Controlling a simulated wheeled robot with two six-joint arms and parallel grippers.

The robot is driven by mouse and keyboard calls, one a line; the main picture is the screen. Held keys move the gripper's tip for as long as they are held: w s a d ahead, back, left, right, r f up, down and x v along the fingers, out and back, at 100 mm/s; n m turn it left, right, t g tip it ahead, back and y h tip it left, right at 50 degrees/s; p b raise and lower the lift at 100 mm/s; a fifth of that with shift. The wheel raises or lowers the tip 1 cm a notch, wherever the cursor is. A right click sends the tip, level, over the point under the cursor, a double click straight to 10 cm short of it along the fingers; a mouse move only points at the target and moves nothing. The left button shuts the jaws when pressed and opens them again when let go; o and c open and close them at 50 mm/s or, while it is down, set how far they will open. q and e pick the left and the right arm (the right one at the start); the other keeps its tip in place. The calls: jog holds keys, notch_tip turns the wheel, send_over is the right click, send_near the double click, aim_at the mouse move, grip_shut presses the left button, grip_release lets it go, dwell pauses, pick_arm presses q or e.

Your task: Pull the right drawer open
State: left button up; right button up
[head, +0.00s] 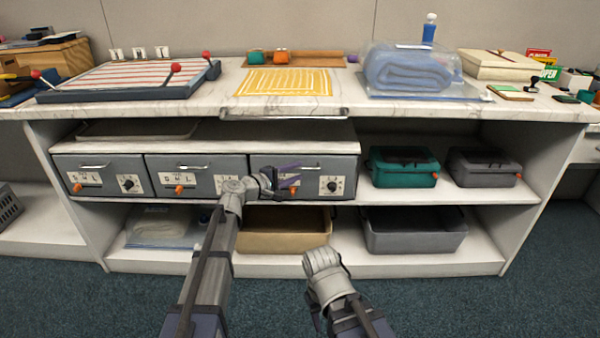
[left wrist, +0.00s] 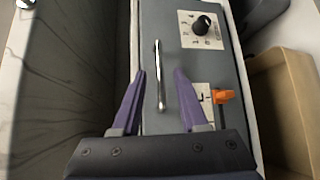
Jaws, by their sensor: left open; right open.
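The right drawer (head: 260,184) is the grey one at the right end of a row of three under the counter; it is shut, its front level with the others. Its silver handle (left wrist: 160,75) is a thin bar, seen lengthwise in the left wrist view. My left gripper (head: 290,176) is in front of this drawer. In the left wrist view, its open purple fingers (left wrist: 160,72) are on either side of the handle, with gaps between. My right gripper (head: 316,314) is low in front of the shelf, mostly hidden by its wrist, and away from the drawers.
The drawer has a black dial (left wrist: 203,25) and an orange lever (left wrist: 223,96) beside the handle. A green case (head: 404,168) stands right of the drawers. A tan bin (head: 285,240) and a grey bin (head: 415,238) are on the shelf below. The floor in front is clear.

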pick_arm(q)
jog(key=shift+x, duration=1.2)
grip_shut()
dwell(0.5)
